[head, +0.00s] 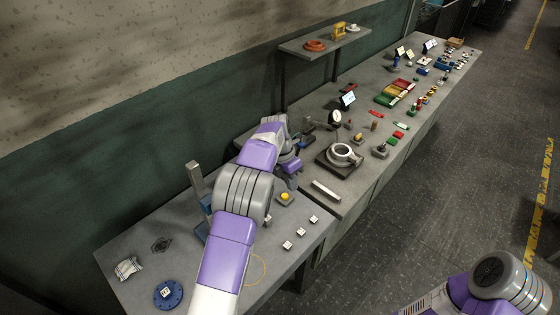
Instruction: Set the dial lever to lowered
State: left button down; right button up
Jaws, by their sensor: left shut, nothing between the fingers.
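A round white-faced dial (336,117) stands on the bench, behind a pale ring-shaped casting (343,154) on a dark square base. A lever on the dial is too small to make out, so I cannot tell whether it is raised or lowered. My left arm reaches up across the near bench. My left gripper (290,163) is at its far end, left of the ring casting and partly hidden by the arm's wrist; it looks shut and empty. It appears apart from the dial. My right arm shows at the lower right, but its gripper is out of view.
A box with a yellow button (285,196) sits just below my left gripper. A grey bar (326,190) and small white blocks (287,245) lie nearby. A blue flanged disc (168,294) lies at the near left. A small screen (348,99) stands behind the dial, below a wall shelf (325,40).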

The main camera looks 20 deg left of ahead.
aim_at(300, 145)
jog(key=z, duration=0.15)
jog(key=i, duration=1.45)
jog(key=u, duration=0.85)
jog(key=k, duration=0.25)
jog(key=u, duration=0.05)
